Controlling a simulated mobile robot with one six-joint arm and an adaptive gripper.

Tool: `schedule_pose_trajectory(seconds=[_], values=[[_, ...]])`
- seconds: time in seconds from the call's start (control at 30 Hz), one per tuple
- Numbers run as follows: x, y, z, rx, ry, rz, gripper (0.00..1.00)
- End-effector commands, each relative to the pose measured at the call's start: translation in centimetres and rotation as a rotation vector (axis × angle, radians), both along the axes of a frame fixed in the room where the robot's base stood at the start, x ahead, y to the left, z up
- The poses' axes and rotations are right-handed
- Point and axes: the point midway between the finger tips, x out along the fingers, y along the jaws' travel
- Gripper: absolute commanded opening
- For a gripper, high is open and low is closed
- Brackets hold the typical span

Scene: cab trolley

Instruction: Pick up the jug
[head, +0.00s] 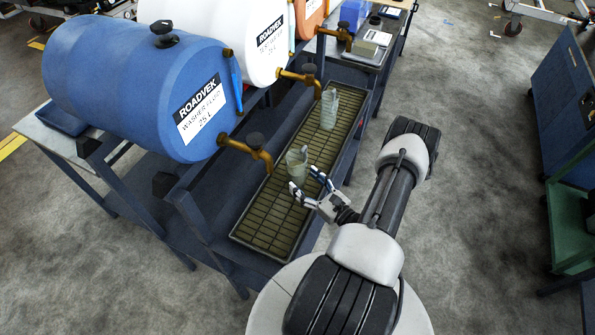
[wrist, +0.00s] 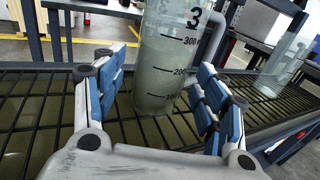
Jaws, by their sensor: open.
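A clear measuring jug (head: 296,160) stands upright on the slatted drip tray, near the blue drum's tap. In the wrist view this jug (wrist: 168,60) carries a "3" and level marks, with its handle on the right. My gripper (head: 304,181) is open at the jug. In the wrist view my gripper's blue-padded fingers (wrist: 163,85) frame the jug's lower body, with a gap on each side. I cannot tell how deep the jug sits between them. A second clear jug (head: 329,108) stands further along the tray; it also shows at right in the wrist view (wrist: 283,62).
The drip tray (head: 262,226) has a raised rim and a dark grid. The blue drum (head: 130,85), white drum (head: 215,35) and orange drum (head: 308,14) lie above it. The blue drum's brass tap (head: 246,148) juts out near the jug. Open floor (head: 470,150) lies to the right.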

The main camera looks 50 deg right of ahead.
Motion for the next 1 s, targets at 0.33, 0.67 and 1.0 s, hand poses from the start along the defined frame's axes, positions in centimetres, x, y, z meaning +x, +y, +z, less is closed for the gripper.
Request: schedule_pose_trajectory(seconds=[0.33, 0.67, 1.0], values=[[4.5, -0.8, 0.2, -0.002, -0.001, 0.004, 0.66], [5.0, -0.9, 0.3, 0.000, -0.001, 0.000, 0.64], [5.0, -0.9, 0.2, 0.000, 0.000, 0.001, 0.42]])
